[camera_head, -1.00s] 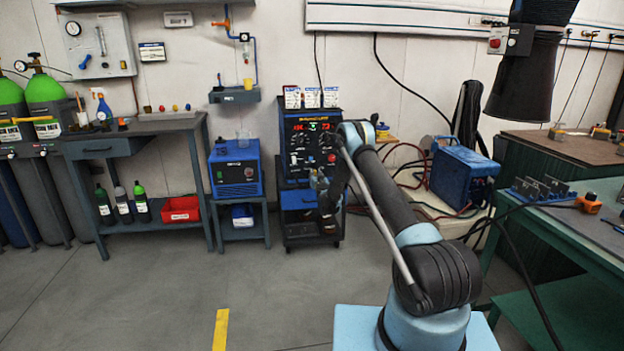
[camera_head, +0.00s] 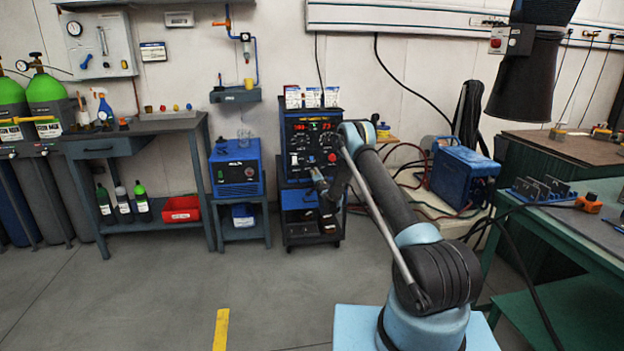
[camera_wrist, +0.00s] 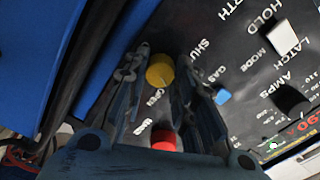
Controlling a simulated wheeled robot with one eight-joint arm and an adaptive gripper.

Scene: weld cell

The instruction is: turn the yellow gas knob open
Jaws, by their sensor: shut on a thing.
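The yellow gas knob (camera_wrist: 160,69) is on the dark front panel of the welding machine (camera_head: 311,146). In the wrist view it sits between the two fingertips of my gripper (camera_wrist: 158,76), which are closed on its sides. The words OPEN and SHUT are printed beside it. I cannot tell clearly which way the knob points. In the head view my gripper (camera_head: 320,182) is at the lower part of the machine's front, and the yellow knob cannot be made out there.
A red knob (camera_wrist: 163,140) lies between the finger bases in the wrist view. A blue knob (camera_wrist: 222,97) and a white switch (camera_wrist: 279,38) are to the right. A blue box (camera_head: 236,169) stands left of the machine. The floor in front is clear.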

